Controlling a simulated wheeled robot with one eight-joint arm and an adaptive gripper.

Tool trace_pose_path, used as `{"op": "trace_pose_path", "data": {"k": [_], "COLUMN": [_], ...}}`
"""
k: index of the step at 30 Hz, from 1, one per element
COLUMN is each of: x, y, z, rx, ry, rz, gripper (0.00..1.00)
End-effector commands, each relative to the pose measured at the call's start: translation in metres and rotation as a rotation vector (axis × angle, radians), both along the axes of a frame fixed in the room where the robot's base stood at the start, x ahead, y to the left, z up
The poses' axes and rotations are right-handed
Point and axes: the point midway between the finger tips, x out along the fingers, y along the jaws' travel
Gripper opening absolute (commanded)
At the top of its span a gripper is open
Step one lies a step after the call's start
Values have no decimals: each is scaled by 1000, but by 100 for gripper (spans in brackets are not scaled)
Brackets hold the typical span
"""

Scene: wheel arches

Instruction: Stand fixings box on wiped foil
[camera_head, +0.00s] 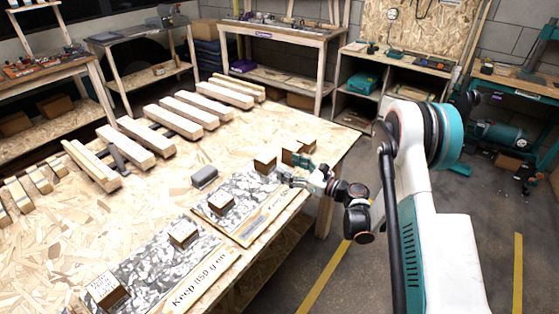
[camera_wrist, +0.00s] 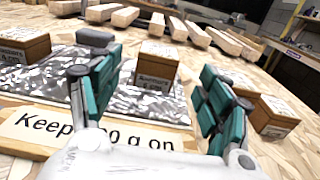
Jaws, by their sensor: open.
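My gripper (camera_head: 298,180) hangs over the right end of the table, close to several brown boxes. Its teal fingers are spread wide in the wrist view (camera_wrist: 160,68), with nothing between the pads. Beyond them stands a brown box with a white label (camera_wrist: 156,66), at the foil; its print is too small to read surely. In the head view, one box (camera_head: 221,204) stands on the right foil sheet (camera_head: 240,190) and another (camera_head: 265,164) stands near its far end. Two more (camera_head: 184,235) (camera_head: 108,290) stand on the left foil sheet (camera_head: 150,260). I cannot tell which foil is wiped.
More boxes (camera_head: 290,151) stand behind my gripper; two show right of it in the wrist view (camera_wrist: 274,117). A grey block (camera_head: 204,176) lies behind the foil. Pale wooden blocks (camera_head: 178,122) line the table's far side. A sign (camera_head: 200,284) edges the left foil.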

Motion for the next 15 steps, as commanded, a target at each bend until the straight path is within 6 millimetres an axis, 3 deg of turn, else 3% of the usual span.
{"op": "trace_pose_path", "data": {"k": [10, 15], "x": [-7, -8], "y": [-8, -5], "z": [3, 30], "rx": [-14, -142], "ry": [-6, -61], "rz": [1, 7], "gripper": [71, 71]}}
